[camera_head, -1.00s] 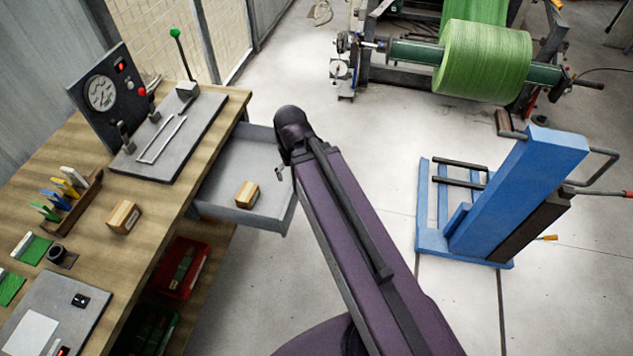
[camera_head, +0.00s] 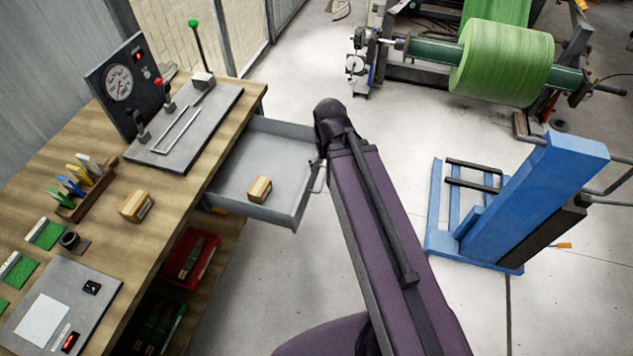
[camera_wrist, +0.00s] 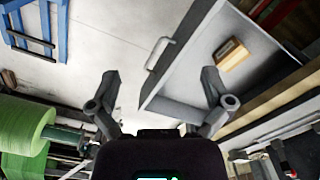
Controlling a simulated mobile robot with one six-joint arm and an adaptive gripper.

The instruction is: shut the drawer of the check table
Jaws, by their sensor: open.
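The check table (camera_head: 60,165) stands at the left with a wooden top. Its grey drawer (camera_head: 285,214) is pulled out on the right side, with a small wooden block (camera_head: 260,189) lying inside. In the wrist view the drawer front (camera_wrist: 160,85) carries a pale bar handle (camera_wrist: 158,53). My gripper (camera_wrist: 163,83) is open and empty there, one finger left of the handle and the other over the drawer's near side. In the head view my arm hides the gripper beside the drawer front. I cannot tell if a finger touches the drawer.
A blue lifter (camera_head: 525,200) stands on the floor at the right. A green roll (camera_head: 503,62) sits on a machine at the back. A red bin (camera_head: 190,258) is under the table. The floor between table and lifter is clear.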

